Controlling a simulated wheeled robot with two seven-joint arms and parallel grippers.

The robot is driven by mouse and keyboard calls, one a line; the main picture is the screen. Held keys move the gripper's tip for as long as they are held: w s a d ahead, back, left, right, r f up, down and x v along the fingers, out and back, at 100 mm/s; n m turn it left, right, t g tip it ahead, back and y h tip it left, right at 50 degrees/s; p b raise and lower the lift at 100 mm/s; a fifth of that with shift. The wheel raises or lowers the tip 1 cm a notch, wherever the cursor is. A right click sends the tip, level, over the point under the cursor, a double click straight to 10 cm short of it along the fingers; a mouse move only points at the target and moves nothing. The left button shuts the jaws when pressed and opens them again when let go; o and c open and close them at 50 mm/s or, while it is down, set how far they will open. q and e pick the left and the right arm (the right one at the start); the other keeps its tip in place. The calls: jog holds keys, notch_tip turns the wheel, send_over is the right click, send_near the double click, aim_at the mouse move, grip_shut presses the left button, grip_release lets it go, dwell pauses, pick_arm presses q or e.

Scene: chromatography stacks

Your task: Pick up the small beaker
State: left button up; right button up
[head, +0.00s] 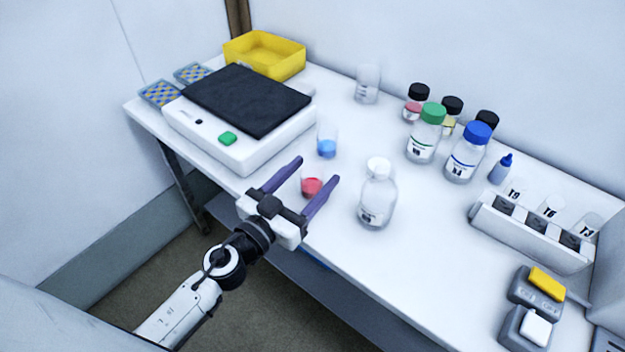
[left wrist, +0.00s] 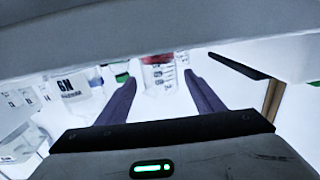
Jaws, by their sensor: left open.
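A small clear beaker with red liquid (head: 312,187) stands on the white bench near its front edge. My left gripper (head: 320,169) is open, with its two purple fingers reaching to either side of this beaker. I cannot tell whether the fingers touch it. In the left wrist view the beaker (left wrist: 160,74) shows beyond and between the fingertips (left wrist: 160,80), with graduation marks and red contents. Another small beaker with blue liquid (head: 327,147) stands just behind it. A larger clear beaker (head: 367,84) stands at the back. My right gripper is not in view.
A clear bottle (head: 378,198) stands just right of the left gripper. A white device with a black top (head: 245,100) is at left. Green-capped (head: 424,140) and blue-capped (head: 467,155) bottles stand farther right, near a white rack (head: 530,238).

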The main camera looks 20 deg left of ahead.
aim_at(318, 167)
pick_arm(q)
jog(key=x, duration=0.5)
jog(key=shift+a+f, duration=0.1)
jog(key=shift+f, duration=0.05)
jog(key=c, duration=1.2)
jog(key=shift+o, duration=0.2)
